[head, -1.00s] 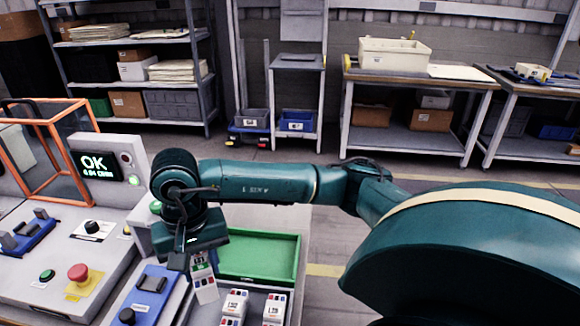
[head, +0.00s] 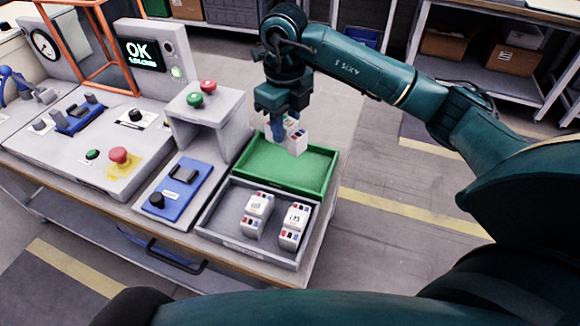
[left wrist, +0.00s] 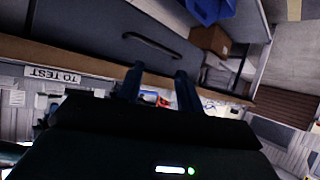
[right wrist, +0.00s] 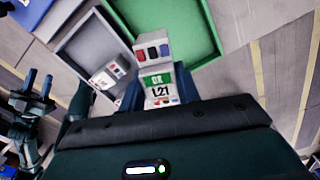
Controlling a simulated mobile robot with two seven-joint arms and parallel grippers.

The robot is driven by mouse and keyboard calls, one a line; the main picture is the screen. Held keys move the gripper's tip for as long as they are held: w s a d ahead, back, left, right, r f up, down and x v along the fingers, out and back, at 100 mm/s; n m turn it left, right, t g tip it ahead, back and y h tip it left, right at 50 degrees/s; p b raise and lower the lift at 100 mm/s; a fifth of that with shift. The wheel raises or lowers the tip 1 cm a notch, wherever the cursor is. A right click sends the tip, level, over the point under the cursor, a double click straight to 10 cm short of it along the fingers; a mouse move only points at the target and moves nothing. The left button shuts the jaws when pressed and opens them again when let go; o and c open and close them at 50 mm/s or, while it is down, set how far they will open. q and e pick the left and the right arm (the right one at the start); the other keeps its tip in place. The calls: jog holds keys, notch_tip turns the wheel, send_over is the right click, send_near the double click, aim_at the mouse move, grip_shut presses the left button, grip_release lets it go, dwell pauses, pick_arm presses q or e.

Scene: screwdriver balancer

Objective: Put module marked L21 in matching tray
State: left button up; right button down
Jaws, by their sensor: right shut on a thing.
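My right gripper (head: 280,126) is shut on the L21 module (head: 297,139), a small white block. In the right wrist view the module (right wrist: 161,90) shows a green "OK" label above "L21", with coloured terminals at both ends. It is held above the green tray (head: 265,172), near the tray's back in the head view. The green tray is empty. The grey tray (head: 245,247) in front of it holds two similar modules (head: 257,212) (head: 294,225). My left gripper (left wrist: 158,92) is open and empty in the left wrist view, away from the trays.
Left of the trays are a blue fixture (head: 176,187), a grey stand with green and red buttons (head: 208,95), a red stop button (head: 119,155) and a screen reading "OK" (head: 142,53). The bench has a front handle (head: 175,258). Open floor lies to the right.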

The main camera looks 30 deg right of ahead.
jog(key=m, duration=0.1)
jog(key=w+m, duration=0.1)
jog(key=m, duration=0.3)
jog(key=shift+w+d+f+b, duration=0.15)
jog(key=shift+d+b, duration=0.15)
jog(key=shift+d, duration=0.05)
jog(key=m, duration=0.2)
jog(key=shift+w+d+m, duration=0.15)
jog(key=shift+w+m, duration=0.1)
jog(key=shift+m, duration=0.05)
jog(key=w+m, duration=0.1)
jog(key=m, duration=0.5)
send_over(287, 166)
notch_tip(287, 166, down, 10)
jog(key=shift+r, duration=0.25)
jog(key=shift+f, duration=0.35)
pick_arm(q)
jog(key=shift+d+f, duration=0.15)
jog(key=shift+d, duration=0.05)
